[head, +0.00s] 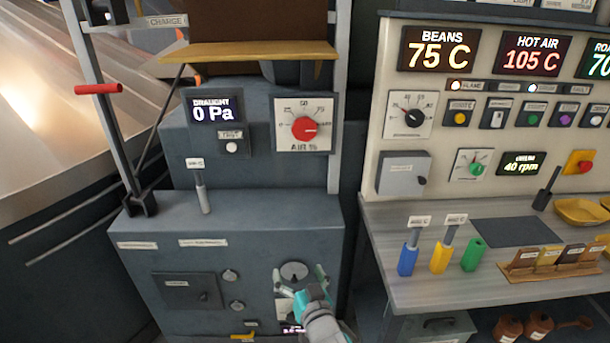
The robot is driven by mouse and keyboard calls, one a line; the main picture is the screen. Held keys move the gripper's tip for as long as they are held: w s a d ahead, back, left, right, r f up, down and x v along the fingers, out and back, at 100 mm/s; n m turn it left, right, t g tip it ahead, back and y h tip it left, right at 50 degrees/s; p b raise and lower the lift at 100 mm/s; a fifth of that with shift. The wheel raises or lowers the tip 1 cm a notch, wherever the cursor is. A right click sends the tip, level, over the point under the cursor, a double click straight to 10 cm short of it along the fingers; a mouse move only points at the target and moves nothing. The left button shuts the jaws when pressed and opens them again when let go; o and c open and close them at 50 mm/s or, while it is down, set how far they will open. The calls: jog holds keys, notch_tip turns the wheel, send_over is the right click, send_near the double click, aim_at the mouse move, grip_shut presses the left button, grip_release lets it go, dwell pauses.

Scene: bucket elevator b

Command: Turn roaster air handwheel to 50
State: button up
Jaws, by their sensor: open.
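The red air handwheel (304,128) sits at the middle of a white square dial plate marked AIR % (304,147), on the grey roaster cabinet. The scale runs clockwise around it from 0 at the left over the top to the right. Its pointer looks turned to the right, towards the high end, but the mark is too small to read surely. My gripper (301,279) is low in the view, well below the handwheel and apart from it. Its fingers are spread and empty, in front of the lower cabinet face near a round grey fitting (294,271).
A DRAUGHT display (216,109) reading 0 Pa is left of the dial. A yellow-brown ledge (250,50) juts out above it. A grey post (337,120) stands just right. A small upright lever (203,194) rises from the cabinet top. A control panel and bench (400,265) are at right.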

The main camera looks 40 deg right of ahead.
jog(key=w+d+r+m+h, duration=0.25)
jog(key=w+d+r, duration=0.35)
jog(key=w+r, duration=0.35)
jog(key=m+g+h, duration=0.1)
jog(key=m+h, duration=0.2)
jog(key=m, duration=0.1)
send_near(305, 129)
jog(key=x, duration=1.1)
jog(key=c, duration=1.2)
